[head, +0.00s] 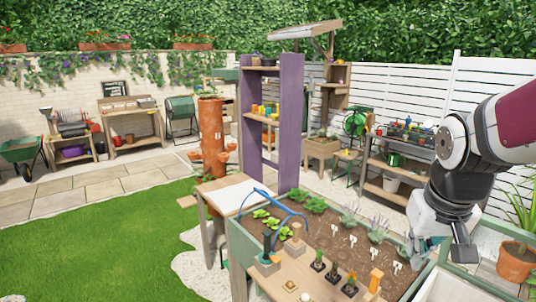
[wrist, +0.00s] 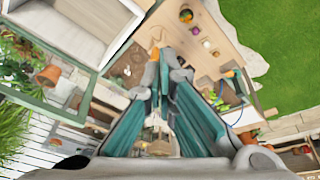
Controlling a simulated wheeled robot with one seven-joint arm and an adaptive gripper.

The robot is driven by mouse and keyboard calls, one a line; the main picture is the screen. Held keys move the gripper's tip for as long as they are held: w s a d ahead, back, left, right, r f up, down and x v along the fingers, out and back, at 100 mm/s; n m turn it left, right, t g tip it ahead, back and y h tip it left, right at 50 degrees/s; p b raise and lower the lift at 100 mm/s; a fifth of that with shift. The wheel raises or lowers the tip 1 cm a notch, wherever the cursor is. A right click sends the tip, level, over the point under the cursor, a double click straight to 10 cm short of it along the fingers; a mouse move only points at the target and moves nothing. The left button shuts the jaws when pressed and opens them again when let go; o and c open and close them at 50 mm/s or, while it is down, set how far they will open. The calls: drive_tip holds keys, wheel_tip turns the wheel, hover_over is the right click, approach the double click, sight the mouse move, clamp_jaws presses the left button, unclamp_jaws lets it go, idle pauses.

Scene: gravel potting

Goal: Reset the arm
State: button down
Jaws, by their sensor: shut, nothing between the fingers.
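My arm reaches in from the right in the head view. The gripper's tips are partly hard to make out in the head view.
The planter bed (head: 345,240) holds seedlings and white labels. Small potted plants (head: 318,262) and an orange tool (head: 375,280) stand on the shelf. A pale-walled frame (head: 450,285) is below my gripper. A terracotta pot (head: 516,262) stands at right. Lawn (head: 110,250) is open at left.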

drive_tip(key=s+a+r+n+t+y+b, duration=0.1)
drive_tip(key=s+a+r+t, duration=0.1)
drive_tip(key=s+a, duration=0.6)
drive_tip(key=shift+s+r+n+b, duration=0.35)
drive_tip(key=shift+s+r, duration=0.45)
drive_tip(key=shift+s, duration=0.3)
idle(0.4)
